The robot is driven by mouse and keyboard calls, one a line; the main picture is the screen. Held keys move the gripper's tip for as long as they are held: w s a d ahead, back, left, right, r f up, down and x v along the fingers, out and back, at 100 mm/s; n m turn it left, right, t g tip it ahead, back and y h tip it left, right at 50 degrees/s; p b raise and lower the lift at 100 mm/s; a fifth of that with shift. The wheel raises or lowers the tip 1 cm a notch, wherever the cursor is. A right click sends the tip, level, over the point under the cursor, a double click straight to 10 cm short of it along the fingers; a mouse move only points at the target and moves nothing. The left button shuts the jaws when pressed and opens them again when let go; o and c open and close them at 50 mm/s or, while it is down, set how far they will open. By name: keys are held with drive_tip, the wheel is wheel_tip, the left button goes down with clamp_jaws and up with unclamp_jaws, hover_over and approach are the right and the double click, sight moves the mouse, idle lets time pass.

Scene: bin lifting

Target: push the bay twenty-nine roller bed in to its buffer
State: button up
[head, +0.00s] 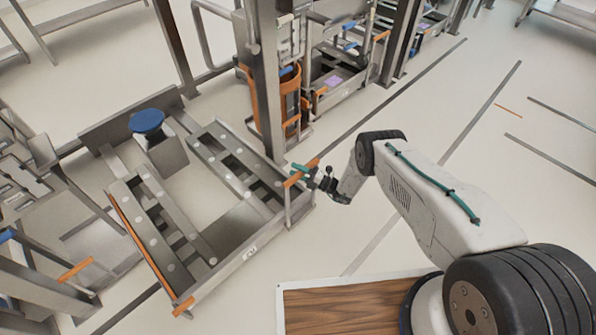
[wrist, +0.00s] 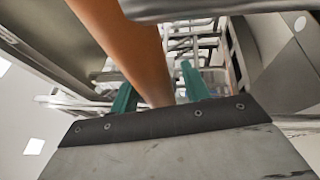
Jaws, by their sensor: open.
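The roller bed (head: 233,248) is a low grey frame with two studded rails, left of centre in the head view. A small white label, too small to read, is on its front edge. An orange handle (head: 294,180) stands on a post at its right corner. My gripper (head: 303,170) is open at this handle, its teal fingers (wrist: 125,98) either side of the orange bar (wrist: 150,62) in the wrist view. I cannot tell whether they touch it. A blue round pad (head: 147,121) on a grey block sits at the bed's far end; I cannot tell if it is the buffer.
A grey upright post (head: 266,90) stands just behind the handle, with an orange bin (head: 290,105) beside it. More metal frames (head: 40,270) with orange handles stand at the left. A wood-topped board (head: 350,310) lies at the bottom. The floor at the right is open.

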drive_tip(key=v, duration=0.8)
